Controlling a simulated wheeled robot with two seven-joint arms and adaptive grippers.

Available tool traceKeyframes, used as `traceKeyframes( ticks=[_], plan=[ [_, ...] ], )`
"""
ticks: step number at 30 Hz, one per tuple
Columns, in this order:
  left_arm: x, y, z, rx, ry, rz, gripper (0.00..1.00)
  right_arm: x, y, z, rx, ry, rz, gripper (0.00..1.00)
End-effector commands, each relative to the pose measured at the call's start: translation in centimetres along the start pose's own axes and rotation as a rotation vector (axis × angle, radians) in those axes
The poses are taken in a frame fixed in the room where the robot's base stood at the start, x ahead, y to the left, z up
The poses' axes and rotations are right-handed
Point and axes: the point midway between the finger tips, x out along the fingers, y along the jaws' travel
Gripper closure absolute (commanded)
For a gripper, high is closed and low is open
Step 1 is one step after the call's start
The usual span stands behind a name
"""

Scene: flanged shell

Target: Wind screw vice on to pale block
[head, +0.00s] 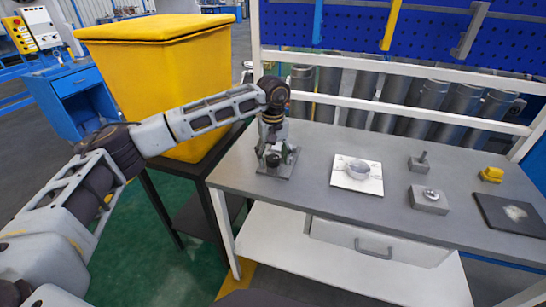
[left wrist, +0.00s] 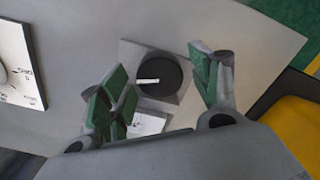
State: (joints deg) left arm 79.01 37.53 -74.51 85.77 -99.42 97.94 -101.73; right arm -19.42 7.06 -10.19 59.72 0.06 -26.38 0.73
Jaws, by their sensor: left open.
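My left gripper (head: 272,157) is over the left part of the grey workbench, pointing down. In the left wrist view its two green-padded fingers (left wrist: 165,88) are apart. A dark round knob with a white mark (left wrist: 158,76), which looks like the vice's screw handle, lies between and just beyond them. It stands on a square grey base plate (head: 287,168). Whether a finger touches the knob I cannot tell. My right gripper is not in view.
A white plate (head: 342,182) with a round flanged shell (head: 357,169) lies right of the vice. Further right are two grey blocks (head: 419,166) (head: 429,205), a yellow object (head: 491,174) and a dark pad (head: 500,222). A yellow bin (head: 165,75) stands left of the bench.

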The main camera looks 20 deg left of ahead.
Motion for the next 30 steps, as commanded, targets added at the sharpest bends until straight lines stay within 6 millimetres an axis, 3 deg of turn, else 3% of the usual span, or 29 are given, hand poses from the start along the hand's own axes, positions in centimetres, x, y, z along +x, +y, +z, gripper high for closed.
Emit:
traceKeyframes(
  ticks=[11, 30],
  plan=[
    [-1.3, 0.1, 0.0, 0.000, 0.002, 0.002, 0.37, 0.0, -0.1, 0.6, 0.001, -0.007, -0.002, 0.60],
    [-10.0, 0.1, 0.0, 0.000, 0.001, 0.001, 0.37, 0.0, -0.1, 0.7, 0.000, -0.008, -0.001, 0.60]
  ],
)
